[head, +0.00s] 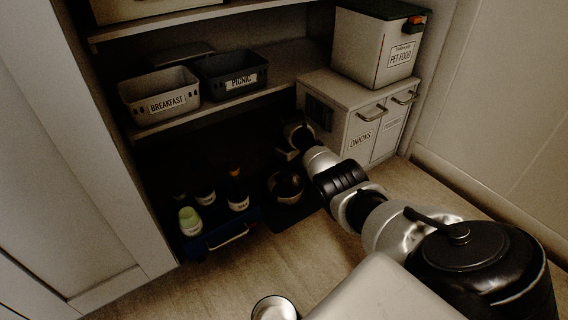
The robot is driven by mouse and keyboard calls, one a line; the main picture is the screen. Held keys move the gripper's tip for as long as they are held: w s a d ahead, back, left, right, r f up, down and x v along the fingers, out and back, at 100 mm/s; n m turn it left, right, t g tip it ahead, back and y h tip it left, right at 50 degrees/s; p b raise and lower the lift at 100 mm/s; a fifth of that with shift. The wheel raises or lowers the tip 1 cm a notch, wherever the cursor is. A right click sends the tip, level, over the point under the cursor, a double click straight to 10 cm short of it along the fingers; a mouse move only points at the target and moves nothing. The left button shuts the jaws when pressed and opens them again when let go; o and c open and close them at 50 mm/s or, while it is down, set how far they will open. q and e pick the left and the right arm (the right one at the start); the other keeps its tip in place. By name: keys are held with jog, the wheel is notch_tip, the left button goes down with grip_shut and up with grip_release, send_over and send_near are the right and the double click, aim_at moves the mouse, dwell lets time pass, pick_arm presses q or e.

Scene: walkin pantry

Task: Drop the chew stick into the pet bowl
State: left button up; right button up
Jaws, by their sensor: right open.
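The pet bowl (287,190) appears as a dark round bowl on a dark mat (292,214), low in the shadow under the shelf. Something lighter shows at the bowl, but it is too dark to tell what. I cannot make out the chew stick for certain. My right arm reaches in from the lower right, and my right gripper (287,155) is just above the bowl in the picture, apart from it. Its jaws are open, and their fingers are small and dim. My left gripper is not in view.
A blue crate (239,236) with several bottles stands left of the bowl. A white cabinet (340,127) marked ONIONS stands to the right, with a PET FOOD bin (365,50) on top. BREAKFAST (134,107) and PICNIC (214,88) baskets sit on the shelf above. The front floor is clear.

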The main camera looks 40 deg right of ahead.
notch_tip(320, 180, up, 11)
jog(key=p, duration=0.9)
jog(key=shift+f, duration=0.15)
